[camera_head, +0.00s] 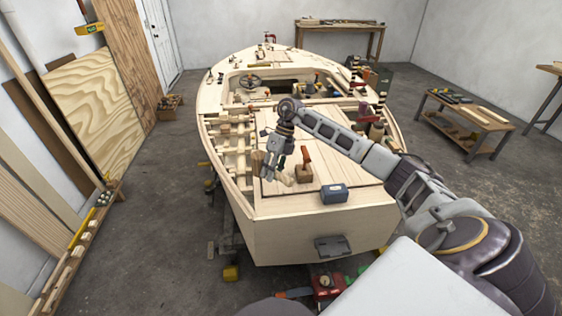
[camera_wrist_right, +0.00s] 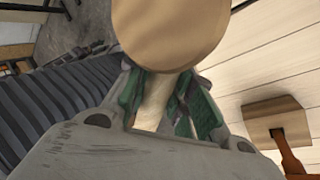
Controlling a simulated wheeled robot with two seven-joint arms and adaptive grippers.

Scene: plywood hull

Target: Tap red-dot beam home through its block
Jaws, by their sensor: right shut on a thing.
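My right gripper (camera_head: 270,172) reaches over the left part of the boat's rear deck. It is shut on the pale handle of a wooden mallet (camera_wrist_right: 165,30). In the right wrist view the round mallet head fills the top middle, and the handle (camera_wrist_right: 150,105) runs between the green finger pads. In the head view the mallet head (camera_head: 257,162) shows beside the fingers, close to the open beam framing (camera_head: 237,145) on the hull's left side. I cannot make out a red dot on any beam, nor which block belongs to it. My left gripper is not in view.
A wooden block tool with a red-brown handle (camera_head: 304,168) stands on the deck right of the gripper; it also shows in the wrist view (camera_wrist_right: 280,125).

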